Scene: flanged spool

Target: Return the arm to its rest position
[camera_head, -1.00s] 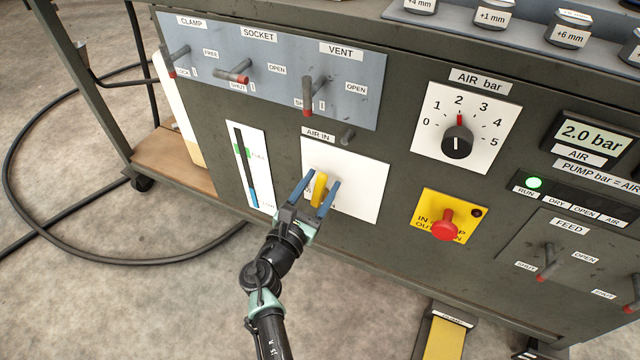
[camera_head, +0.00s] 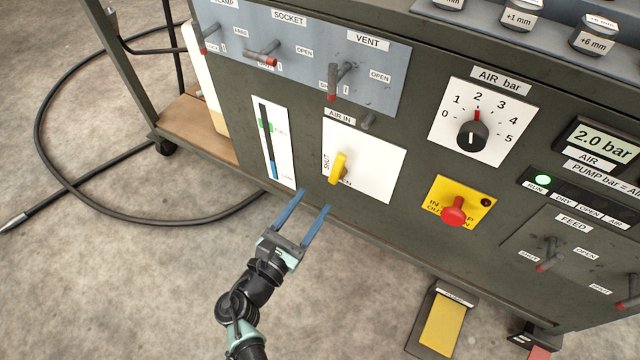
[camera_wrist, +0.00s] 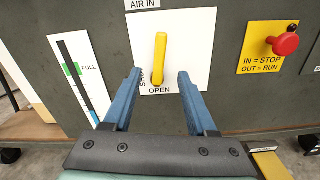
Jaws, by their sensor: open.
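My gripper (camera_head: 307,218) is open and empty, its two blue fingers apart, in front of and below the AIR IN plate in the head view. The white AIR IN plate (camera_head: 378,163) carries a yellow handle (camera_head: 338,168). In the wrist view the yellow handle (camera_wrist: 159,58) stands near upright, its lower end by the word OPEN, beyond and between my fingertips (camera_wrist: 158,78). The fingers do not touch it.
The dark panel also holds a level gauge (camera_head: 270,142), a red stop knob (camera_head: 453,211), an AIR dial (camera_head: 472,136) and a switch plate (camera_head: 300,50). A yellow pedal (camera_head: 441,325) is on the floor. A black hose (camera_head: 62,185) loops at left. Open floor lies around my arm.

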